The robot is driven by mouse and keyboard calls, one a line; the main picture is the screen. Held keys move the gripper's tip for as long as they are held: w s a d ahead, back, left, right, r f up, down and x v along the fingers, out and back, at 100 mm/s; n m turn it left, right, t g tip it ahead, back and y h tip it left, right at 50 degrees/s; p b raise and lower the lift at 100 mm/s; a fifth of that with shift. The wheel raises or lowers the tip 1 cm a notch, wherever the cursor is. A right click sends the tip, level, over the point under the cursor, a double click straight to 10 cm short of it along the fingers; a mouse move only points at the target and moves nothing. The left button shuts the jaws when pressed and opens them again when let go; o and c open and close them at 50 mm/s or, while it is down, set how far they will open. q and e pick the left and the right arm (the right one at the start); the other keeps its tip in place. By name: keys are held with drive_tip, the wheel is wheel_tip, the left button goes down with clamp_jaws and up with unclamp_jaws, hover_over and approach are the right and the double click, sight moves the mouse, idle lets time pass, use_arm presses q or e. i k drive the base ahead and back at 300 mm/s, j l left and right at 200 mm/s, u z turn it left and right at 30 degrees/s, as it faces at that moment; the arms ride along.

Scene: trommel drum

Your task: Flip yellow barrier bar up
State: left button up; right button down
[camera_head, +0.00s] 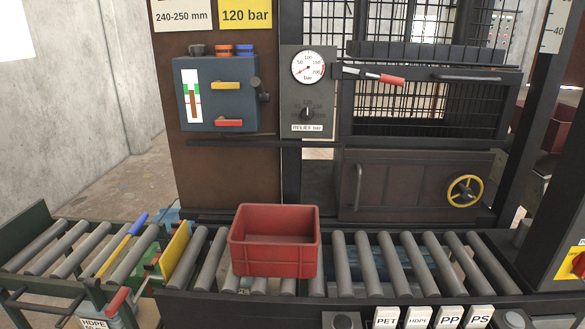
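A yellow bar with a blue end (112,257) slants across the grey rollers of the left conveyor, its blue end farther back and a little higher. A flat yellow plate (174,252) stands upright at the junction between the left conveyor and the main one. I cannot tell for sure which of these two is the barrier bar. A red handle (117,302) shows at the near side of the left conveyor. Neither of my grippers shows in the head view.
A red crate (268,262) sits on the main roller conveyor (420,262), right of the yellow plate. Behind stand a blue-grey lever box (217,100), a pressure gauge (308,67) and a yellow handwheel (465,191). Labelled buttons (418,317) line the front edge.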

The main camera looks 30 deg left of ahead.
sight(95, 282)
drive_tip(key=u, duration=2.15)
drive_tip(key=j+z, duration=0.1)
drive_tip(key=z, duration=0.45)
drive_tip(key=j+z, duration=0.45)
drive_tip(key=j, duration=0.4)
drive_tip(key=j+z, duration=0.5)
drive_tip(key=j, duration=0.4)
drive_tip(key=k+j, duration=0.1)
drive_tip(key=j, duration=0.95)
drive_tip(key=k+j, duration=0.15)
drive_tip(key=j, duration=0.35)
